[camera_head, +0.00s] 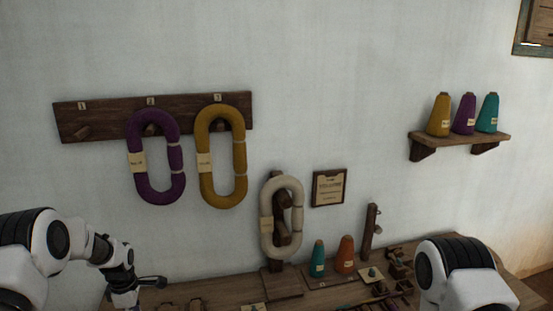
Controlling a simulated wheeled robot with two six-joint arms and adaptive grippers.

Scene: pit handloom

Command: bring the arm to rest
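My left arm comes in from the lower left, and its dark gripper (148,284) is low in the picture near the table's left end. It is small and partly cut off, so I cannot tell whether its fingers are open or shut. It appears apart from the hanging skeins, and I see nothing clearly held in it. My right arm shows only as a white and black link at the lower right; its gripper is out of the picture.
A wall rack (100,118) holds a purple skein (139,185) and a mustard skein (205,180). A cream skein (298,215) hangs on a wooden stand. Teal (317,260) and orange (345,255) cones stand on the table (225,290). A wall shelf (460,140) bears 3 cones.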

